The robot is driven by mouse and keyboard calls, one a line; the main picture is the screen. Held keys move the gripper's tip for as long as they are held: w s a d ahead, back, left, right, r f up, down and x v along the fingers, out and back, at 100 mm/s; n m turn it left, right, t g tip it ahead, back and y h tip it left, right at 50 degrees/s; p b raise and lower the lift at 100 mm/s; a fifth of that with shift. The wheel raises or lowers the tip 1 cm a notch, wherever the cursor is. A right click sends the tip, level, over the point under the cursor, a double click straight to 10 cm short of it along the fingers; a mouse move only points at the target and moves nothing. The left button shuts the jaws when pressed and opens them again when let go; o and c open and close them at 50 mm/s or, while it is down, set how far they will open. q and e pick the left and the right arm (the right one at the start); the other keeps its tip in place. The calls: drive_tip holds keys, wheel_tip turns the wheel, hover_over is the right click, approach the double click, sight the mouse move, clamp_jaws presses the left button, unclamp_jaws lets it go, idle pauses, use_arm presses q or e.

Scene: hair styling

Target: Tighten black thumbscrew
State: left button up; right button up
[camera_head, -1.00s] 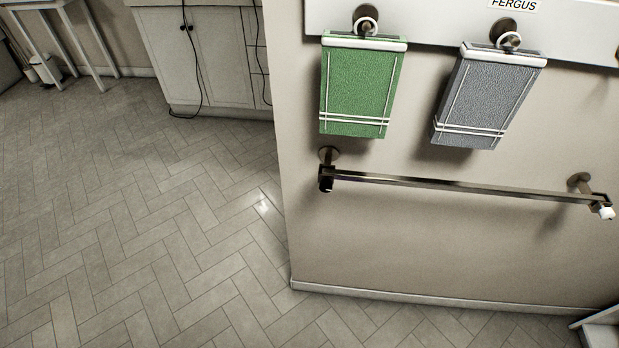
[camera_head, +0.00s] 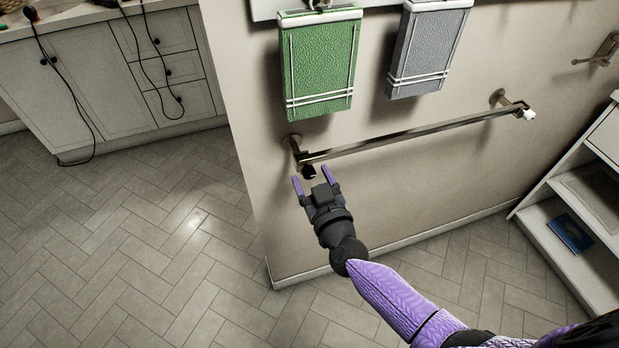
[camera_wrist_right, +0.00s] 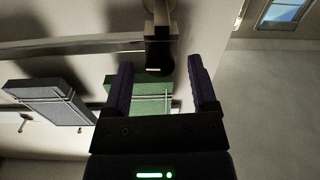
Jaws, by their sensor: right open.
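The black thumbscrew (camera_head: 309,172) hangs under the left end of the metal towel bar (camera_head: 400,137) on the wall. My right gripper (camera_head: 313,179) is open just below and in front of it, its purple fingers spread to either side. In the right wrist view the thumbscrew (camera_wrist_right: 160,60) shows as a dark knob between and a little beyond the two fingertips (camera_wrist_right: 161,72). I cannot tell whether either finger touches it. A white thumbscrew (camera_head: 529,115) sits at the bar's right end. My left gripper is not in view.
A green towel (camera_head: 318,65) and a grey towel (camera_head: 428,50) hang above the bar. A white shelf unit (camera_head: 545,205) with a blue book (camera_head: 570,233) stands at the right. A cabinet (camera_head: 90,85) with hanging cords is at the back left. The tiled floor between is clear.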

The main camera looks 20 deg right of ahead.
drive_tip(key=shift+w, duration=0.45)
clamp_jaws()
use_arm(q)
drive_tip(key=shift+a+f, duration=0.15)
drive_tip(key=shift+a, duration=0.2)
